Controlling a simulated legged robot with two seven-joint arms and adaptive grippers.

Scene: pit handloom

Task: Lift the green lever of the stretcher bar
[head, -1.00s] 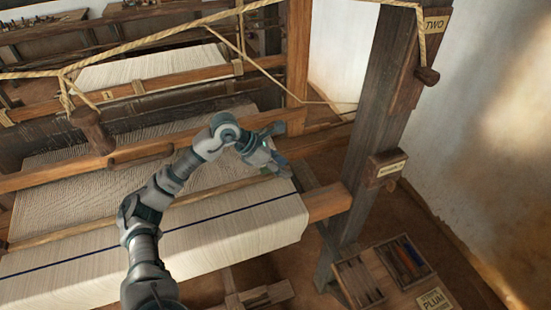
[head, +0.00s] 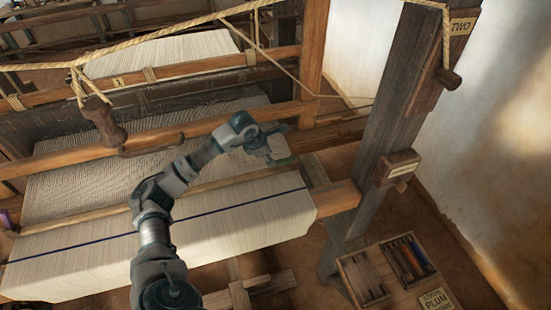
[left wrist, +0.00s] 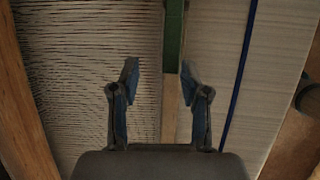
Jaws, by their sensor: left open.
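The stretcher bar (head: 107,213) is a thin wooden strip lying across the woven cloth. Its green lever (head: 286,162) shows near the bar's right end, just beyond my left gripper (head: 272,157). In the left wrist view the green lever (left wrist: 174,38) runs up to the top edge, past the fingertips and a little right of centre. The bar (left wrist: 170,105) continues down between the fingers. My left gripper (left wrist: 159,80) is open, its fingers spread over the bar with nothing held. The gap between fingers and bar is hard to judge. My right gripper is not in view.
The cloth (head: 215,224) with a dark blue stripe covers the front beam. A dark upright post (head: 383,150) stands to the right. A divided wooden tray (head: 366,282) is low at the right. A rope (head: 160,38) and a wooden handle (head: 103,120) hang at the left.

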